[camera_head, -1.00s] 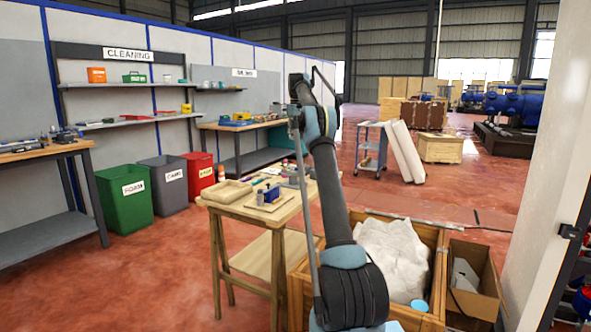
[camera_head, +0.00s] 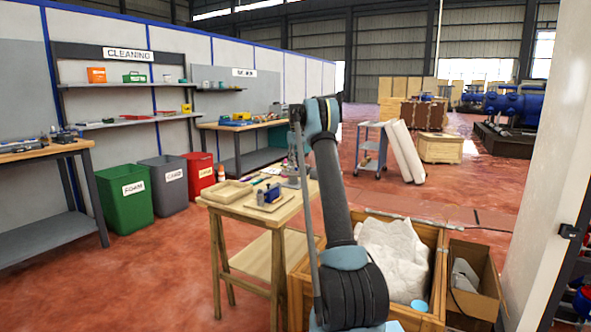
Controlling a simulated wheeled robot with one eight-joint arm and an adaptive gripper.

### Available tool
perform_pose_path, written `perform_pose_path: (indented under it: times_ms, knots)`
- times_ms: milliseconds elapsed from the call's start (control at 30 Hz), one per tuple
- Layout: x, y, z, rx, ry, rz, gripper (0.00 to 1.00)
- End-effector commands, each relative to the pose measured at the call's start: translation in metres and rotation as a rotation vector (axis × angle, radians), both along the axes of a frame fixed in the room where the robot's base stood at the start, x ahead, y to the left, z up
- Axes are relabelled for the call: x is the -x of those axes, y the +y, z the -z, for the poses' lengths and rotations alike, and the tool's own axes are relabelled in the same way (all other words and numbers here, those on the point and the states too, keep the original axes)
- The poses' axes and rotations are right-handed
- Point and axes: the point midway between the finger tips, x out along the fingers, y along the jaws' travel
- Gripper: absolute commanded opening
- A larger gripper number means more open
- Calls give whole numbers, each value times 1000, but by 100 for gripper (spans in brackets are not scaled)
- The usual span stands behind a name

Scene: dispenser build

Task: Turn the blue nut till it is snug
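A small wooden table (camera_head: 240,210) stands left of my arm. On it is a pale board (camera_head: 270,205) with small blue parts (camera_head: 270,193) on top. They are too small to tell which, if any, is the blue nut or how tight it sits. My arm rises in front of the table's right side and bends at the top. A grey shape by the table's back right, below the bend, may be my gripper, but it is too small and partly hidden to be sure. Its fingers cannot be made out, nor whether it touches anything.
A shallow tray (camera_head: 232,193) lies on the table's left. A wooden crate (camera_head: 436,285) with white wrapping stands right of the table, beside a cardboard box (camera_head: 487,300). Green, grey and red bins stand behind at left. The red floor at front left is clear.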

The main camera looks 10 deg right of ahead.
Motion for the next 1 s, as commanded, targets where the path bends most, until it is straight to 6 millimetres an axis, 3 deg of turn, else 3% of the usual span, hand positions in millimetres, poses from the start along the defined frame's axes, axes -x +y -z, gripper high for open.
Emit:
perform_pose_path:
  times_ms: [200, 600, 767, 1000]
  knots:
    - [0, 0, 23, 0, 0, 0, 34]
    - [0, 0, 28, 0, 0, 0, 34]
    - [0, 0, 28, 0, 0, 0, 0]
    - [0, 2, 28, 0, -1, 2, 0]
